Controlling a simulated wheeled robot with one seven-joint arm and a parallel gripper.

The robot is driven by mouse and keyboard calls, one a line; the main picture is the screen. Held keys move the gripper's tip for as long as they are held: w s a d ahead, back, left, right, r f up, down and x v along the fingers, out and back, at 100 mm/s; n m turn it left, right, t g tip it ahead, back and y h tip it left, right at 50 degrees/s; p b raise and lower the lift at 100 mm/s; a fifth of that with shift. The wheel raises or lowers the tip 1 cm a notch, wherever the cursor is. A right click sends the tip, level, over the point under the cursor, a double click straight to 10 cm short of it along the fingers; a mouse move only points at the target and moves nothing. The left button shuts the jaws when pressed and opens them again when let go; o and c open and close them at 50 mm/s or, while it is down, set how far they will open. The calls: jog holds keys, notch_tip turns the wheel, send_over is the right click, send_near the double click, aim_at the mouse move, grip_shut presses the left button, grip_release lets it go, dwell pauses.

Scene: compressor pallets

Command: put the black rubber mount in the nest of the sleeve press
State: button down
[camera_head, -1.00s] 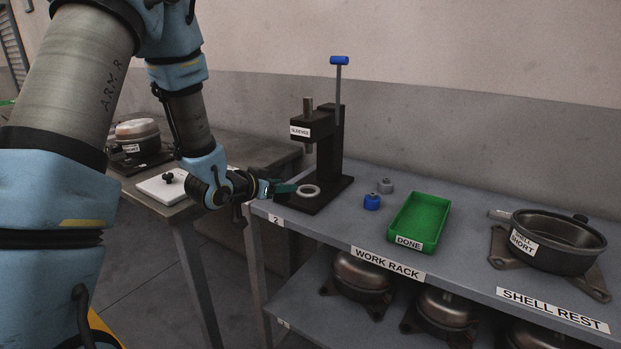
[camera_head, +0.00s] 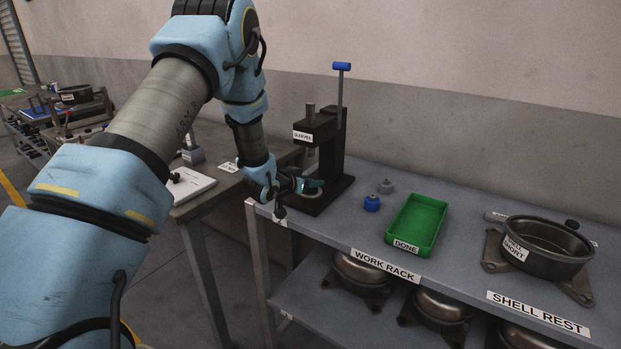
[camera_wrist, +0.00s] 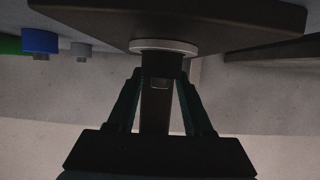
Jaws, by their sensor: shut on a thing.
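My gripper (camera_head: 314,186) reaches over the base of the sleeve press (camera_head: 331,150), its teal fingers at the pale nest ring (camera_head: 306,194). In the wrist view, which is upside down, my gripper (camera_wrist: 160,75) is shut on the black rubber mount (camera_wrist: 161,64). The mount is right at the pale nest ring (camera_wrist: 164,46), overlapping its edge in the picture. I cannot tell whether it touches the ring or is seated. In the head view the mount is too small and dark to make out. The press lever stands upright with a blue handle (camera_head: 341,66).
A blue mount (camera_head: 371,203) and a grey one (camera_head: 386,186) stand right of the press. Beyond are a green DONE tray (camera_head: 408,247) and a black shell (camera_head: 541,258). A white board (camera_head: 189,190) with a small dark piece lies on the left table.

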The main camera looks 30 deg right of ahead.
jog(key=shift+f, duration=0.2)
jog(key=shift+c, duration=1.5)
grip_release()
jog(key=shift+r, duration=0.15)
